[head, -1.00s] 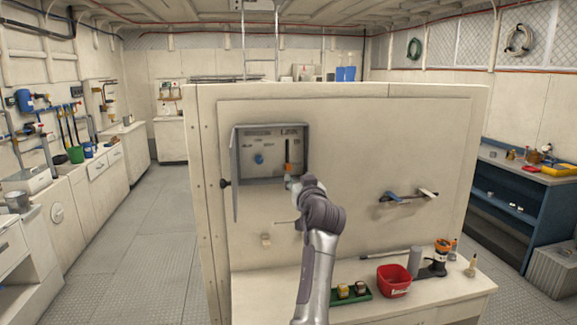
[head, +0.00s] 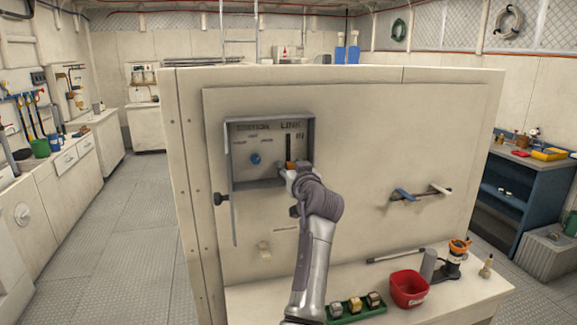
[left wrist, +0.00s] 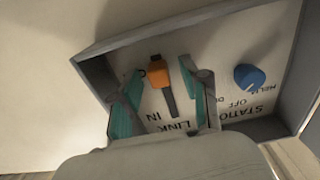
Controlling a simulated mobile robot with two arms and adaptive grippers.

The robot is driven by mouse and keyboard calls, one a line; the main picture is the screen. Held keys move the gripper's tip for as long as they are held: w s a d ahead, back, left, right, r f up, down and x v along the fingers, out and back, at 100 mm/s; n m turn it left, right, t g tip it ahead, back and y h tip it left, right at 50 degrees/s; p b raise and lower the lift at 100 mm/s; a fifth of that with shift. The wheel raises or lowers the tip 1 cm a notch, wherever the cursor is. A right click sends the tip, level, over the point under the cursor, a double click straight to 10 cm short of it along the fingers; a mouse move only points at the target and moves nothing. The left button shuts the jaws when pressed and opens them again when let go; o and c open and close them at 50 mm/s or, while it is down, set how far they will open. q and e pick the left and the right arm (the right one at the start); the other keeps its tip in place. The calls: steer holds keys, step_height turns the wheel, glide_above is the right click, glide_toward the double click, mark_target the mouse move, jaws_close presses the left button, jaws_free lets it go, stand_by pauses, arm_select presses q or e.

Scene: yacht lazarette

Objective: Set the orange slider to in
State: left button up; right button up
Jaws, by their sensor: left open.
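The orange slider (head: 290,165) is at the lower end of a dark vertical slot in a grey recessed control box (head: 232,152) on the cream wall. The word IN is beside the slot's upper end, under LINK. In the left wrist view, which is turned over, the orange slider (left wrist: 158,73) is at the slot end away from IN. My left gripper (head: 290,170) is at the box and partly hides the slider's lower part. The left wrist view shows this gripper (left wrist: 161,70) open, one finger on each side of the slider; contact cannot be told. My right gripper is not in view.
A blue knob (left wrist: 249,77) is beside the slot on the same panel. The box's side walls are close to my fingers. A blue-handled lever (head: 404,194) is on the wall at right. Below, a ledge holds a red container (head: 409,289) and a green tray (head: 374,309).

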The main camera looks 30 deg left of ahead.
mark_target(288, 134)
arm_select(q)
steer(key=shift+s+d+r, duration=0.15)
steer(key=shift+d, duration=0.05)
steer(key=shift+c, duration=1.6)
jaws_close()
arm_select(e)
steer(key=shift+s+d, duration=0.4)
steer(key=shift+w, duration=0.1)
arm_select(q)
step_height(288, 134, up, 6)
steer(key=shift+r+p, duration=0.25)
steer(key=shift+p, duration=0.75)
steer(key=shift+r, duration=0.6)
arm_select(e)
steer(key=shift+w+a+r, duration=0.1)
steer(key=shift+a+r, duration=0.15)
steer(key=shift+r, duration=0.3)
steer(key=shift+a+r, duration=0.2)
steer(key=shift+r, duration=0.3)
